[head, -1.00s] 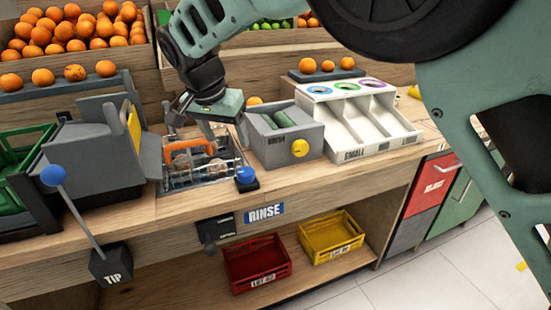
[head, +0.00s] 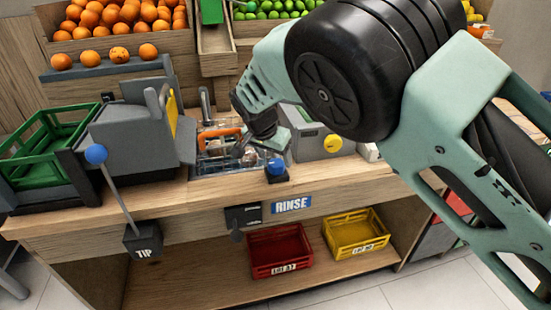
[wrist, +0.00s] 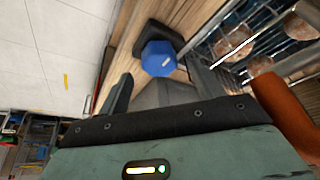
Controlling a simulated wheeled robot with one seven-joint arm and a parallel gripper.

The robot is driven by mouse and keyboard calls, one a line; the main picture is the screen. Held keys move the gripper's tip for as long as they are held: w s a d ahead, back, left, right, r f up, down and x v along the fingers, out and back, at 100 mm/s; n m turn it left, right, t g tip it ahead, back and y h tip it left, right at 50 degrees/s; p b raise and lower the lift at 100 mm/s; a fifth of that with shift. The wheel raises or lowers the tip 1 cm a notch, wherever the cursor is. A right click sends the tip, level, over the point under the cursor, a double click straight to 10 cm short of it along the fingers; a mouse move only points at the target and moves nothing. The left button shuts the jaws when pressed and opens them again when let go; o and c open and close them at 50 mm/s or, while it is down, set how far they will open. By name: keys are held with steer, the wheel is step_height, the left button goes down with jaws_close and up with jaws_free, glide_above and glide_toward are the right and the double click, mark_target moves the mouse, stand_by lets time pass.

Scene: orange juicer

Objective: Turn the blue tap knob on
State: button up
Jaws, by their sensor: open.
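The blue tap knob (head: 276,167) sits on a small dark base on the counter, at the front right corner of the sink basin. In the wrist view the blue knob (wrist: 159,58) is faceted with a small white mark, and lies ahead of the fingers. My gripper (head: 245,146) is over the right part of the sink, just up and left of the knob. In the wrist view my gripper (wrist: 158,88) has its fingers spread with nothing between them. The knob is beyond the fingertips, apart from them as far as I can tell.
The sink basin (head: 199,170) holds a rack with an orange handle (head: 222,140) and round items. A metal faucet (head: 205,104) stands behind. A grey box with a yellow button (head: 332,143) is to the right. A blue-ball lever (head: 97,154) is left.

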steer(key=shift+x, duration=1.4)
steer(key=c, duration=1)
